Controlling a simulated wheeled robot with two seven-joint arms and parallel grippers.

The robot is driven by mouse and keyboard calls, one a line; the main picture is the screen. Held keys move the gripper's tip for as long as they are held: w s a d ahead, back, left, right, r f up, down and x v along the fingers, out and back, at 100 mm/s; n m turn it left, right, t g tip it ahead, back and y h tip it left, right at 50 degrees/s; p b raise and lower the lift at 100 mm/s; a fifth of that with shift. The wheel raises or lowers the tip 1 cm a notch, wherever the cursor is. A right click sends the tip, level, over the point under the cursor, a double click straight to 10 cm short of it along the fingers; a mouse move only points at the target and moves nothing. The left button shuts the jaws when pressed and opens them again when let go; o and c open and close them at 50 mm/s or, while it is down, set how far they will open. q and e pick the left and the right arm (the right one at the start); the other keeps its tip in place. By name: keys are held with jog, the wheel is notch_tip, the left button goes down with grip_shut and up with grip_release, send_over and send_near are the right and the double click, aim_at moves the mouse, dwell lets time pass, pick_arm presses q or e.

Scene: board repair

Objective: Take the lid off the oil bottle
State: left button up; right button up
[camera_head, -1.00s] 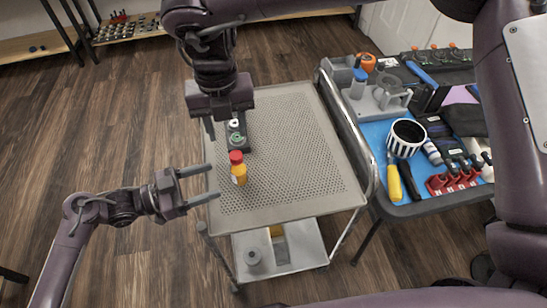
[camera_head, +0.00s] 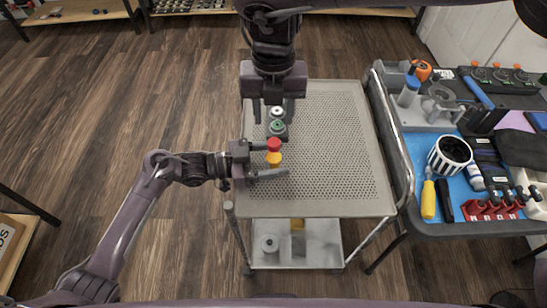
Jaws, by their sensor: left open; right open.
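The oil bottle (camera_head: 274,159) has an orange-yellow body and a red lid (camera_head: 274,144) that is on it. It stands at the left part of the perforated cart top. My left gripper (camera_head: 281,160) reaches in from the left, open, with one finger on the far side of the bottle and one on the near side. The near finger hides the bottle's lower part. I cannot tell whether the fingers touch it. My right gripper (camera_head: 273,112) points down, open, just beyond the bottle and lid, over a small dark block with round parts (camera_head: 277,127).
The cart top (camera_head: 340,150) is clear to the right of the bottle. Another cart (camera_head: 440,190) on the right holds a striped cup (camera_head: 450,154), a yellow-handled tool (camera_head: 428,200) and other tools. A lower shelf (camera_head: 320,250) holds a grey item.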

aim_at(274, 142)
pick_arm(q)
grip_shut()
pick_arm(e)
jog(key=m, duration=0.7)
jog(key=shift+a, duration=0.1)
jog(key=m, duration=1.5)
jog(key=shift+m, duration=0.4)
jog(key=m, duration=0.8)
jog(key=shift+m, duration=0.3)
jog(key=shift+f, duration=4)
